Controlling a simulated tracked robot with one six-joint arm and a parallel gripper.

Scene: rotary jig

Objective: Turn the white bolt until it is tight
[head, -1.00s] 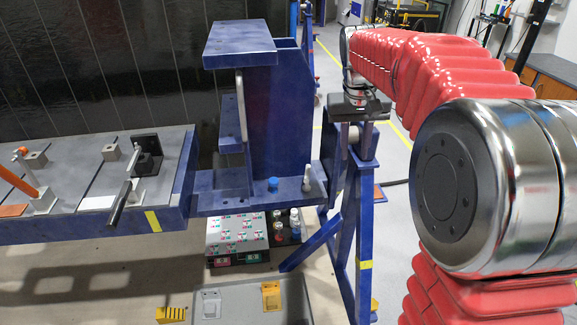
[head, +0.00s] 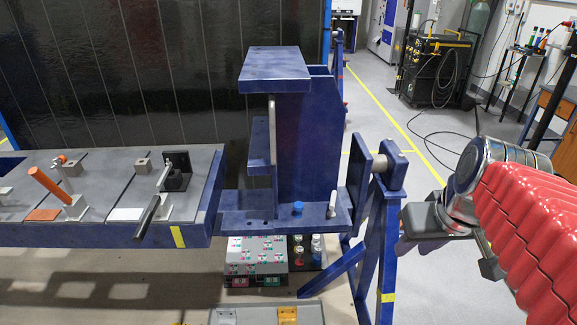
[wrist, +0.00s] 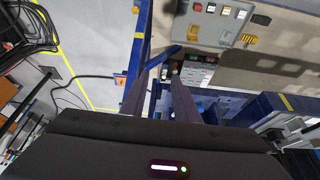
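The white bolt (head: 332,203) stands upright near the right end of the blue jig's lower ledge (head: 255,221) in the head view. A blue bolt (head: 298,208) sits on the same ledge to its left. I cannot pick out the white bolt in the wrist view.
The blue support stand (head: 383,230) with its pivot is between my gripper and the ledge. A bench with toggle clamps (head: 72,200) is at the left. A control box (head: 256,256) is below the ledge. Open floor lies behind my arm.

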